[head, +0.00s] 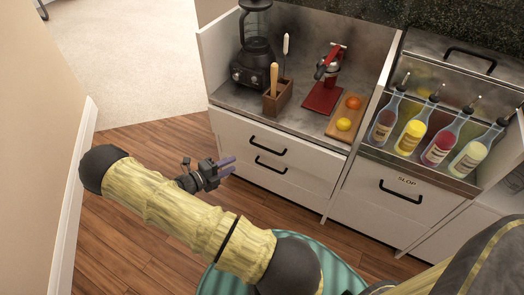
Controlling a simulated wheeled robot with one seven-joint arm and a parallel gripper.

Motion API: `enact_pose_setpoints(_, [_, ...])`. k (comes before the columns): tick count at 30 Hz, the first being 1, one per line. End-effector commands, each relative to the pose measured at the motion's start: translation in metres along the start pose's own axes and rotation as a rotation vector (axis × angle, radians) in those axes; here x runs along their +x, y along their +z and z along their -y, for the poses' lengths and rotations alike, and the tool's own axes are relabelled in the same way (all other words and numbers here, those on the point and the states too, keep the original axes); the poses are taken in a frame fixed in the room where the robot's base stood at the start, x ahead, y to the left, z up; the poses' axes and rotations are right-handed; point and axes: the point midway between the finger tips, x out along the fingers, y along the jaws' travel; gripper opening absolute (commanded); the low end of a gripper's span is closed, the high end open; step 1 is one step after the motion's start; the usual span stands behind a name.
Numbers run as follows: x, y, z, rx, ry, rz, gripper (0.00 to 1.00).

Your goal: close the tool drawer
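A white cabinet below the counter has two drawer fronts with black bar handles. The upper handle (267,146) and the lower handle (270,168) sit close together in the picture. No label on these fronts is readable, so I cannot tell which is the tool drawer, and no drawer inside shows. My gripper (232,165), dark with purple fingers, is left of the handles in the picture and appears apart from them. Its two fingers look spread with a small gap and nothing between them.
The counter (300,112) bears a blender (256,50), a wooden tool holder (278,98), a red press (325,92) and a board with fruit (333,127). Bottles (411,130) stand in a rack above a drawer labelled SLOP (385,197). A striped teal round thing (335,262) is at the bottom. Wood floor (125,215) is clear at left.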

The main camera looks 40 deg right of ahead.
Motion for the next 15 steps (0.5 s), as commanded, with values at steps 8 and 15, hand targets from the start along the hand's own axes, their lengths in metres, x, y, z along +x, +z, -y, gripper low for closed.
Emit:
enact_pose_setpoints(8, [0.050, -0.001, -0.002, 0.001, -0.001, -0.003, 0.32])
enact_pose_setpoints(15, [0.092, -0.001, -0.002, 0.001, 0.000, -0.004, 0.32])
